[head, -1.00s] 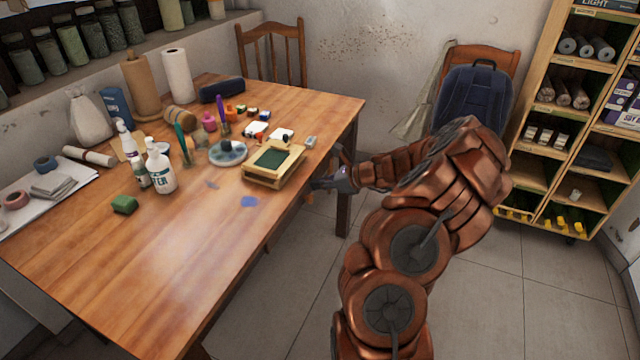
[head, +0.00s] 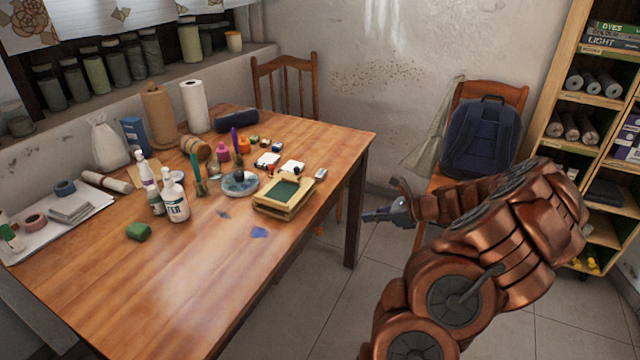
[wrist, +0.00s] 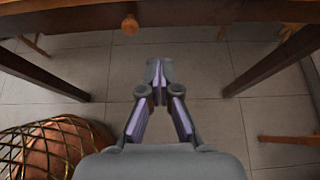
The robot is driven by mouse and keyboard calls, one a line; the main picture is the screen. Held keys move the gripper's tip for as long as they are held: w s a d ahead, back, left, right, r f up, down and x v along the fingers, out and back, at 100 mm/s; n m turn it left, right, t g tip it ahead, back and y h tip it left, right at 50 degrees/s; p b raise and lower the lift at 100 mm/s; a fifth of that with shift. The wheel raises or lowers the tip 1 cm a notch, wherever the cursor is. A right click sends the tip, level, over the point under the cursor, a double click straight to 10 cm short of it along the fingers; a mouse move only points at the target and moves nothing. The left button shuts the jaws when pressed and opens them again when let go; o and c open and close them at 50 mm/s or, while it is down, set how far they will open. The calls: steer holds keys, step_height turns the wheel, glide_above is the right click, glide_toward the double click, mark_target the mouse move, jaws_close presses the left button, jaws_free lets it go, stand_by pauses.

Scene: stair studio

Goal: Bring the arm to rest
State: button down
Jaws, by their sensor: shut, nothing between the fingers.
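My gripper (head: 376,215) is off the right edge of the wooden table (head: 110,270) in the head view, apart from it and over the floor. In the wrist view my gripper (wrist: 159,92) has its fingertips together with nothing between them. My copper-coloured arm reaches in from the lower right of the head view and is bent. The wrist view looks past the fingers onto grey floor tiles.
The table holds bottles, paint pots, a round palette (head: 238,184) and a framed green screen (head: 284,193). A chair with a blue backpack (head: 480,138) stands behind my arm. A shelf (head: 556,110) is at the right. In the wrist view, dark table legs (wrist: 275,62) and a wire basket (wrist: 60,148) flank the fingers.

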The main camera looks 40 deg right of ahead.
stand_by(0.4)
steer(key=w+a+r+n+g+y, duration=0.1)
steer(key=a+r+n+g, duration=0.2)
steer(key=a, duration=0.5)
steer(key=a+r+n+g+y, duration=0.1)
steer(key=a+r+n, duration=0.1)
steer(key=a+n, duration=0.45)
steer(key=w+a+r+n+g+y, duration=0.1)
steer(key=a+r+n+g, duration=0.15)
steer(key=a, duration=0.65)
steer(key=s+a+r+n+g+h, duration=0.2)
steer(key=s+a+n+g, duration=0.2)
steer(key=s+a+n, duration=0.7)
steer(key=s+a+n+g+h, duration=0.25)
steer(key=s+n+h, duration=0.45)
steer(key=s, duration=1.1)
steer(key=s+p+v, duration=0.2)
steer(key=p+v, duration=1.1)
steer(key=shift+d+r+n+t+y, duration=0.3)
steer(key=shift+d+r, duration=0.1)
steer(key=shift+d, duration=0.1)
